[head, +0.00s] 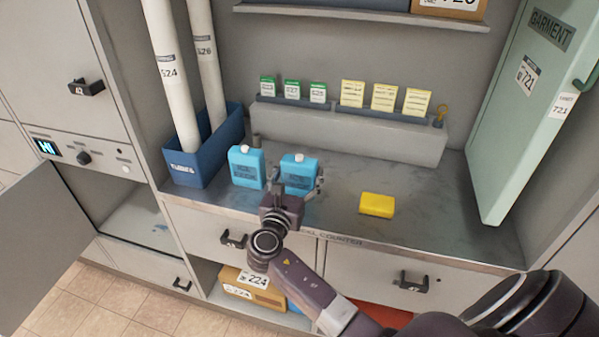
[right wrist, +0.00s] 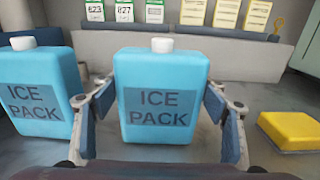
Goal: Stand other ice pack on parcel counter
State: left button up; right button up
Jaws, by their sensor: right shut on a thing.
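Two light-blue ice packs with white caps are at the counter. My right gripper (head: 297,186) is shut on the right-hand ice pack (head: 299,167), one finger on each side of it. In the right wrist view this held ice pack (right wrist: 162,98) is upright with its label facing me. Whether its base touches the counter is hard to tell. The other ice pack (head: 246,167) stands upright to its left, and it also shows in the right wrist view (right wrist: 36,88). The grey parcel counter (head: 420,228) lies beneath them. My left gripper is out of view.
A yellow block (head: 377,205) lies on the counter to the right. A blue tubes bin (head: 205,150) with white tubes stands at left. A ledge (head: 350,135) with green and yellow cards runs behind. A green garment case (head: 515,110) leans at right. An open door (head: 60,245) hangs at lower left.

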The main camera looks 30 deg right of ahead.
jog(key=o, duration=1.5)
jog(key=shift+f, duration=0.1)
jog(key=shift+c, duration=0.2)
jog(key=v, duration=1.2)
jog(key=shift+b, duration=0.3)
